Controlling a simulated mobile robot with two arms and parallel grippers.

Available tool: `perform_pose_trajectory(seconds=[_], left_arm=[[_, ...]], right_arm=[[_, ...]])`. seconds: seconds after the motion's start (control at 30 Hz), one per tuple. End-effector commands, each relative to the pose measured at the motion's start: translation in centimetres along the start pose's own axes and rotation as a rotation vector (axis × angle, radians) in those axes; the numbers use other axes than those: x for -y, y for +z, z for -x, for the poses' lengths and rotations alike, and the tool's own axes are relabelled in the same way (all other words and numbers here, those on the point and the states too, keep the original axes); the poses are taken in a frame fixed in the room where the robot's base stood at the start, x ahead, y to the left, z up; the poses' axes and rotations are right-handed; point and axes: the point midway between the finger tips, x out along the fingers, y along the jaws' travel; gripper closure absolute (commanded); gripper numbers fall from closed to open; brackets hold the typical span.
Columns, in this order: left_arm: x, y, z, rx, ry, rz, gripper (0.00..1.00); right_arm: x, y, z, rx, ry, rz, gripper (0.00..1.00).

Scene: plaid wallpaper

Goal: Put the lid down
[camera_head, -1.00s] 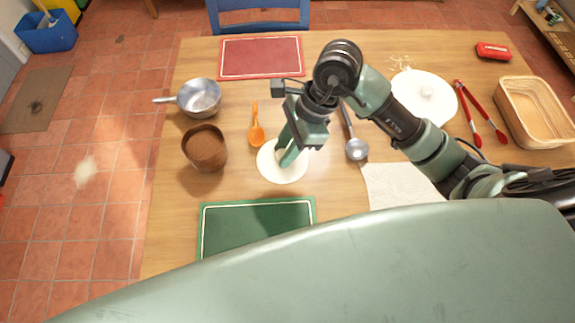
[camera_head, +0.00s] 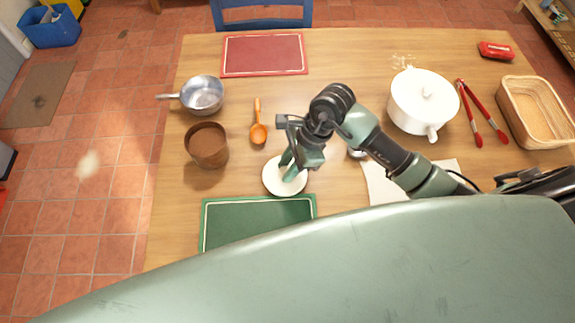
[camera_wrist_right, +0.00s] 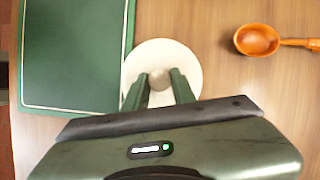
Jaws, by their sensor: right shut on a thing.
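My right gripper is shut on the lid's knob. In the right wrist view the lid (camera_wrist_right: 183,62) shows beyond my right gripper (camera_wrist_right: 160,82), its knob between the fingertips, with the green mat beside it. I cannot tell whether the lid touches the table. My left gripper is not in view.
A green mat (camera_head: 255,220) lies close in front of the lid. A brown pot (camera_head: 207,146) and orange spoon (camera_head: 258,134) are nearby. A white lidded pot (camera_head: 408,115), red tongs (camera_head: 474,115) and a basket (camera_head: 502,105) stand right. A ladle (camera_head: 356,154) is partly hidden.

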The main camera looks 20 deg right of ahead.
Motion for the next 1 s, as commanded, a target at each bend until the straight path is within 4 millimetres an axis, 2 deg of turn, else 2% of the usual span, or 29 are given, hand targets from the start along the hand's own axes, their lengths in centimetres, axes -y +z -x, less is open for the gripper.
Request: perform_pose_trajectory(seconds=[0.27, 0.3, 0.37, 0.4, 0.77, 0.87, 0.9, 1.0], left_arm=[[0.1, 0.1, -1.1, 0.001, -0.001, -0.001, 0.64], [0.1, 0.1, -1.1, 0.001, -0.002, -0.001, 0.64], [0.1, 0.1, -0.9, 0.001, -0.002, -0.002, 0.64], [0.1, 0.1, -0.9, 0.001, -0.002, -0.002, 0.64], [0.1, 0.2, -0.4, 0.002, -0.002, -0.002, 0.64], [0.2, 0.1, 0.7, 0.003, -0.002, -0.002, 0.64], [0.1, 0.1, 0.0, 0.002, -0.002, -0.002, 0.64], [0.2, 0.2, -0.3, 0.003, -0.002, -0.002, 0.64]], right_arm=[[0.0, -0.4, -0.9, -0.002, -0.001, 0.001, 1.00], [0.0, -0.4, -0.9, -0.001, 0.000, 0.001, 0.72], [0.0, -0.3, -0.8, -0.001, 0.000, 0.000, 0.55], [0.0, -0.3, -0.8, 0.000, 0.000, 0.000, 0.53], [0.0, -0.1, -0.3, 0.001, 0.000, -0.001, 0.53], [0.0, 0.4, 0.7, 0.003, 0.001, -0.001, 0.53], [0.1, 0.0, 1.1, -0.001, -0.004, 0.001, 0.53], [0.1, -0.1, 3.2, -0.003, -0.006, 0.003, 0.53]])
